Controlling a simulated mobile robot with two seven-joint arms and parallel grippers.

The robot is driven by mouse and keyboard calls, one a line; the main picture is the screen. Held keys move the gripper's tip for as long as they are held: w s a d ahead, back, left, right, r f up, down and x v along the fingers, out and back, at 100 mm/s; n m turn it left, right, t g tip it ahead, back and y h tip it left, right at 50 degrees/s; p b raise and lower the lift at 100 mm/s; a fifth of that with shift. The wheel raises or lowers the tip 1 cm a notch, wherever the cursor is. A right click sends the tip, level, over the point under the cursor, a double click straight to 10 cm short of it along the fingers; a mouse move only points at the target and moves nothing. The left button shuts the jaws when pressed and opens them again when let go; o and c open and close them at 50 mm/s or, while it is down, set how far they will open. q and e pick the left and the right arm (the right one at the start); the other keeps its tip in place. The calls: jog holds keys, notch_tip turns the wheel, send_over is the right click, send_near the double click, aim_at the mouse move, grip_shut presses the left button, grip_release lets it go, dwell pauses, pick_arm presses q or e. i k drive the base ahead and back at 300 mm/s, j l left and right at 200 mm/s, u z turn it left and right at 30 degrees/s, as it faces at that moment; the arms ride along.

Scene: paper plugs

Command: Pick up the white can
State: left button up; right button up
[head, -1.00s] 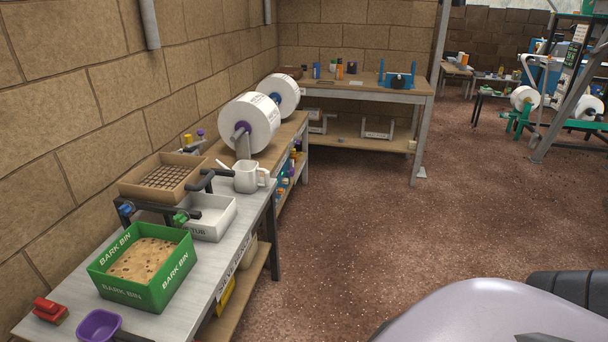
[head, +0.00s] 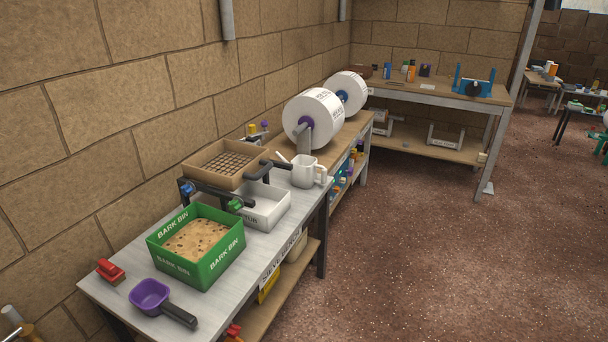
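A white can (head: 305,173) with a spout on its left and a handle on its right stands upright near the far end of the grey bench (head: 128,290). It is just behind the white tub (head: 272,209). No gripper shows in the head view, so I cannot see how either one stands relative to the can.
A green bark bin (head: 197,258), a purple scoop (head: 150,296) and a red object (head: 110,271) are on the near bench. A brown grid tray (head: 222,166) stands raised behind the tub. White rolls (head: 313,117) stand beyond the can. Floor (head: 420,270) to the right is clear.

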aim_at(303, 174)
jog(key=i+l+z, duration=0.3)
jog(key=i, duration=0.75)
jog(key=i+j+z, duration=0.3)
jog(key=i, duration=0.75)
jog(key=i+l, duration=0.05)
jog(key=l, duration=0.05)
